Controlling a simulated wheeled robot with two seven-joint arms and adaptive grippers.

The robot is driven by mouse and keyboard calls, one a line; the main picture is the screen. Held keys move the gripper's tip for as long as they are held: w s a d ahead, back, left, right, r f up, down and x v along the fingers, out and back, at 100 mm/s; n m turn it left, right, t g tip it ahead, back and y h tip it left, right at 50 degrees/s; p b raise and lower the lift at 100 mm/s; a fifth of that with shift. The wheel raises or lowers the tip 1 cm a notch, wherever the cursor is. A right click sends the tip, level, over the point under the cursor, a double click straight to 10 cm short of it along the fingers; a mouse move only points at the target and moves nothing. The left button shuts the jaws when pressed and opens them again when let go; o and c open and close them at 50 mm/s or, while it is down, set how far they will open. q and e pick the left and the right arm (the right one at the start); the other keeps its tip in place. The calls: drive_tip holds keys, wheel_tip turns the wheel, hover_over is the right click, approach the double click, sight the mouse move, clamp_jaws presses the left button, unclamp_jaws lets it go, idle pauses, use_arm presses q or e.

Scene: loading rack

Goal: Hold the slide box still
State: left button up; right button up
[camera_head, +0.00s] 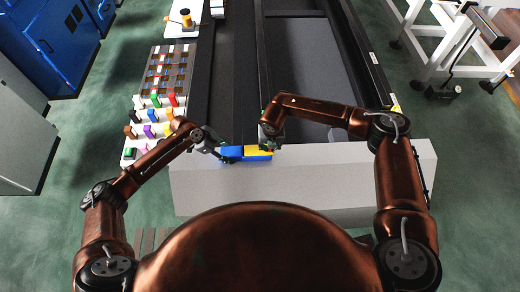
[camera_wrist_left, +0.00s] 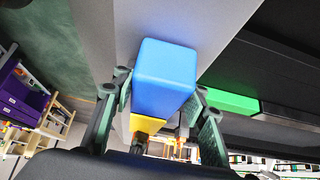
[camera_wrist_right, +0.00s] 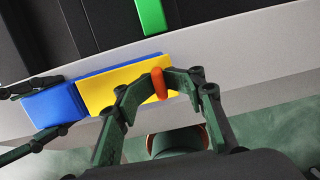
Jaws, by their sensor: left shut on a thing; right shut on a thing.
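The slide box is a blue sleeve (camera_head: 231,154) with a yellow part (camera_head: 258,152) to its right. It is at the far edge of the light grey ledge (camera_head: 320,183) in the head view. My left gripper (camera_head: 222,150) is shut on the blue sleeve, with a finger on each side of it in the left wrist view (camera_wrist_left: 162,75). My right gripper (camera_head: 268,145) is at the yellow end. The inside of the box is hidden.
A rack with several coloured pieces (camera_head: 150,130) stands left of the ledge. Dark rails (camera_head: 300,80) run away behind it. A green strip (camera_wrist_right: 150,16) lies beyond the box. The ledge is clear to the right.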

drive_tip(key=shift+r, duration=2.4)
